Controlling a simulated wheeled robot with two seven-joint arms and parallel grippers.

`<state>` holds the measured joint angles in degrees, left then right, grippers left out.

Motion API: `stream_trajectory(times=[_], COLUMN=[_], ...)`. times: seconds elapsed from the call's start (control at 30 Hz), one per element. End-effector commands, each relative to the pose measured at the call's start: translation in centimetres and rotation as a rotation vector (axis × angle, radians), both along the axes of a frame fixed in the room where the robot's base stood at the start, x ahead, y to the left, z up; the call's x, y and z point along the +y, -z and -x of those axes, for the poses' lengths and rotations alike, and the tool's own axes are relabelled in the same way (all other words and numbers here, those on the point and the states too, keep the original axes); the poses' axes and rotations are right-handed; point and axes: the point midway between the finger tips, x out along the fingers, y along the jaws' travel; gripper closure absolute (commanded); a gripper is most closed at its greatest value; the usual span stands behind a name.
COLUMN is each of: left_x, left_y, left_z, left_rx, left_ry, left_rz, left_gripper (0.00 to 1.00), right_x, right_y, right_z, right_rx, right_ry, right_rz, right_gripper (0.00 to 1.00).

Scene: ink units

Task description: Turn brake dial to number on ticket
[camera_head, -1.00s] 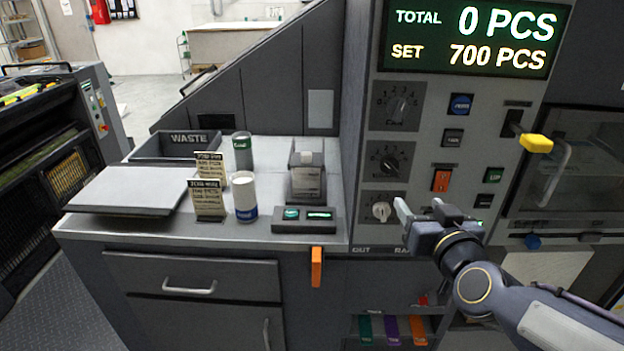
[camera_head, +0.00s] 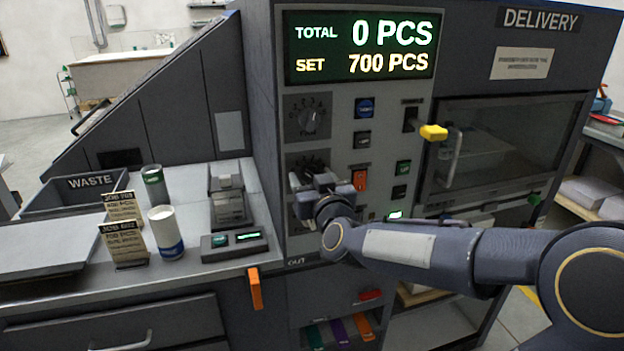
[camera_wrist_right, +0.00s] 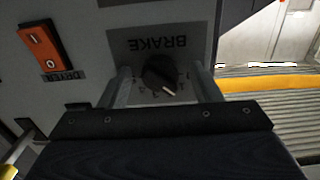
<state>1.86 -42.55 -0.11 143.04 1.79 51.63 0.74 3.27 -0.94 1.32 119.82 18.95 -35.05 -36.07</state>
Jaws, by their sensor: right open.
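The brake dial (camera_wrist_right: 160,73) is a dark round knob with a pale pointer mark, on a panel marked BRAKE, which reads upside down in the right wrist view. In the head view it appears to be the middle dial (camera_head: 312,163), partly hidden by my right gripper (camera_head: 308,182). That gripper is open, one finger on each side of the knob. I cannot tell whether the fingers touch it. Two tan tickets stand on the counter: a rear ticket (camera_head: 119,207) and a front ticket (camera_head: 124,244). Their small print is unreadable. My left gripper is not in view.
A display (camera_head: 360,48) reads TOTAL 0 PCS, SET 700 PCS. Another dial (camera_head: 310,120) sits above. An orange rocker switch (camera_head: 360,179) and a yellow-ended lever (camera_head: 432,132) are right of the dials.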

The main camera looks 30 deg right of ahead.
Motion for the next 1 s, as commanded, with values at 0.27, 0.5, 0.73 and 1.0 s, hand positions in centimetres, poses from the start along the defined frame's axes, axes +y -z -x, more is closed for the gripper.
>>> stream_trajectory(times=[0.27, 0.5, 0.73, 1.0], left_x=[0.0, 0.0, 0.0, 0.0], left_y=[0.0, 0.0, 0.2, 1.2], left_z=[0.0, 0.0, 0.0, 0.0], left_rx=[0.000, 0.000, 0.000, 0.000], left_ry=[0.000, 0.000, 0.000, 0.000], left_rz=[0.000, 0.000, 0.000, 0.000], left_gripper=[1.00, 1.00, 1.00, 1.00], right_x=[0.0, 0.0, 0.0, 0.0], right_y=[0.0, 0.0, 0.0, 0.2], right_z=[0.0, 0.0, 0.0, 0.0], right_rx=[0.000, 0.000, -0.003, -0.029], right_ry=[0.000, 0.000, -0.001, -0.001], right_rz=[0.000, 0.000, -0.012, -0.116], right_gripper=[0.52, 0.83, 0.87, 0.87])
